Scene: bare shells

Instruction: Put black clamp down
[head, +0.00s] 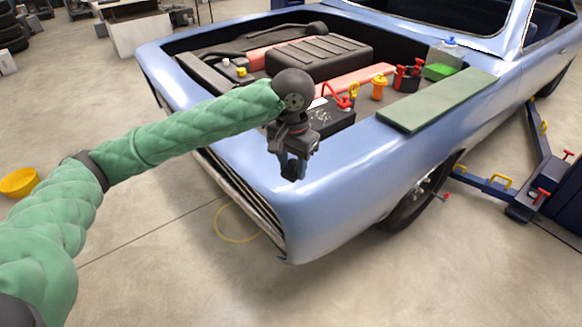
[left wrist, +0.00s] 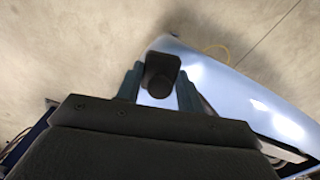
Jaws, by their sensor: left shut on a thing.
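My left gripper (head: 291,168) points down over the front corner of the blue car, close in front of the engine bay. It is shut on the black clamp, which shows in the left wrist view as a dark block with a round end (left wrist: 160,72) between the two fingers. In the head view the clamp is hard to tell from the dark fingers. A red clamp (head: 339,96) sits at the black battery (head: 328,119), just behind my gripper. My right gripper is in neither view.
The blue car (head: 350,185) has an open engine bay. A green board (head: 437,100) lies on its near fender. An orange bottle (head: 379,87), a green box (head: 438,71) and red-black items (head: 405,79) stand behind. A blue lift arm (head: 490,186) is at right.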

